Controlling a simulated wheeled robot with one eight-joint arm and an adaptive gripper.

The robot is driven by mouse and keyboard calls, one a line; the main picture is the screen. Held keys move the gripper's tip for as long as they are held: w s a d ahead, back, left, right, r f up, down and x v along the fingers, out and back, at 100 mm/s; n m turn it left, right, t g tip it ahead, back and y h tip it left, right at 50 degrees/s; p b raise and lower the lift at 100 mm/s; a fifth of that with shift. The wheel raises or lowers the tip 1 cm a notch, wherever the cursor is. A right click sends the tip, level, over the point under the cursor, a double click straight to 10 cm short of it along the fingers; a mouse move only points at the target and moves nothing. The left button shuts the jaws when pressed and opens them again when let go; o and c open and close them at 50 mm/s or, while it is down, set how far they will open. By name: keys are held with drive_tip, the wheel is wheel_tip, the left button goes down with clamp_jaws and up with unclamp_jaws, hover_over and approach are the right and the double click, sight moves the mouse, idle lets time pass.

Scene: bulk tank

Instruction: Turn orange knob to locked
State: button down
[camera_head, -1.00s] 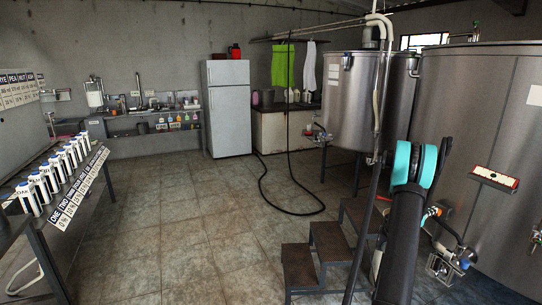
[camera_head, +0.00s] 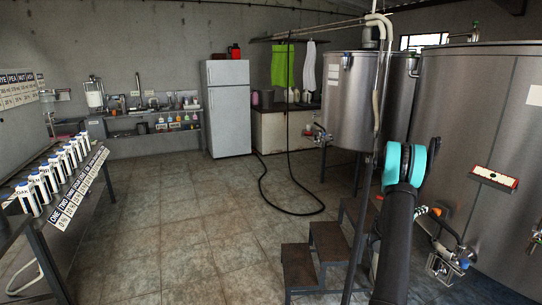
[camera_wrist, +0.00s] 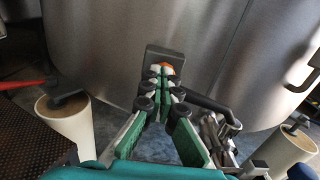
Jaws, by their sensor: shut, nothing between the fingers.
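In the wrist view the orange knob (camera_wrist: 166,66) shows as a small patch of orange just beyond my fingertips, in front of a dark grey rectangular part (camera_wrist: 164,52) on the tank side. My gripper (camera_wrist: 164,85) has its green-padded fingers drawn together at the tips, with nothing seen between them. The tips overlap much of the knob, and I cannot tell whether they touch it. Its pointer and setting cannot be read. In the head view an orange bit (camera_head: 436,211) shows beside my arm near the right tank's outlet; my arm hides most of the gripper.
The large steel tank (camera_head: 480,130) fills the right side. Its outlet pipe and valve (camera_head: 458,255) are low beside my arm. Metal steps (camera_head: 325,245) stand left of the arm. In the wrist view, pale cylinders (camera_wrist: 70,130) flank the gripper.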

sight(434, 215)
drive_tip(key=shift+x, duration=2.95)
drive_tip(key=shift+s+d+r, duration=0.1)
drive_tip(key=shift+s+d, duration=0.05)
drive_tip(key=shift+s, duration=0.35)
drive_tip(key=shift+s, duration=0.1)
drive_tip(key=shift+s+d, duration=0.25)
drive_tip(key=shift+s, duration=0.25)
drive_tip(key=shift+s, duration=0.1)
drive_tip(key=shift+s+d+r, duration=0.1)
drive_tip(key=shift+r, duration=0.05)
drive_tip(key=v, duration=0.6)
